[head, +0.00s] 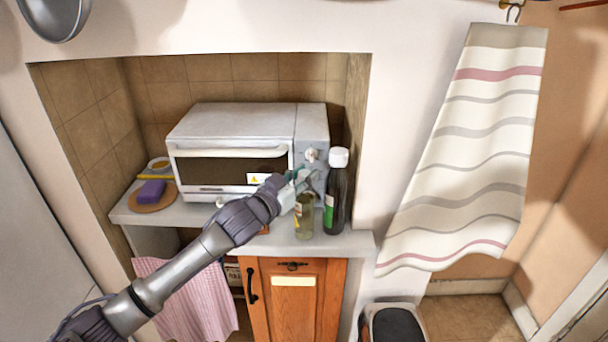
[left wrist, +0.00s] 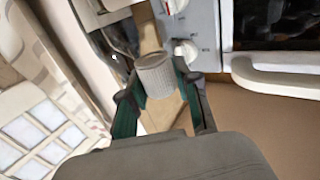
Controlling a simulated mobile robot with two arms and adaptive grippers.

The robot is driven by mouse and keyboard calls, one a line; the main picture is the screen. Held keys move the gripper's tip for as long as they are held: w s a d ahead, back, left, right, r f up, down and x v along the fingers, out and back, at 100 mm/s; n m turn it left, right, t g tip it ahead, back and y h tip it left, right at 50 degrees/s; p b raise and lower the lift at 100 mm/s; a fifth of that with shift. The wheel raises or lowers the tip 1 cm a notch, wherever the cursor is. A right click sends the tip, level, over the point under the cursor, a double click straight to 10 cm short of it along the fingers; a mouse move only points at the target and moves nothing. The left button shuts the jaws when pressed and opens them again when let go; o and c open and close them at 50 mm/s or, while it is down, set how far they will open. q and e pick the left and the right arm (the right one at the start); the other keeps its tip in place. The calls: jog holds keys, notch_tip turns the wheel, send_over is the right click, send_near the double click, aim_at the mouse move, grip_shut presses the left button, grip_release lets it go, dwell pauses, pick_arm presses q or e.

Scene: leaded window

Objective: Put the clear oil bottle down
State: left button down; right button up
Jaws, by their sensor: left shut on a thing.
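The clear oil bottle (head: 304,217), yellowish with a small label, is upright at the front right of the counter (head: 285,244). My left gripper (head: 297,178) reaches in from the left and is shut on its upper part. In the left wrist view a grey ribbed cylinder (left wrist: 156,75), seemingly its top, sits between the green fingers of the gripper (left wrist: 155,92). The bottle's base looks at counter level; I cannot tell whether it touches. My right gripper is out of view.
A dark bottle (head: 336,200) with a white cap stands close to the right. A toaster oven (head: 235,135) is behind. A purple sponge (head: 151,191) lies on a round board at the left. Below are a wooden cabinet door (head: 292,315) and a pink cloth (head: 188,300).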

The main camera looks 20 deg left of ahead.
pick_arm(q)
jog(key=shift+f, duration=0.1)
jog(key=c, duration=0.8)
grip_release()
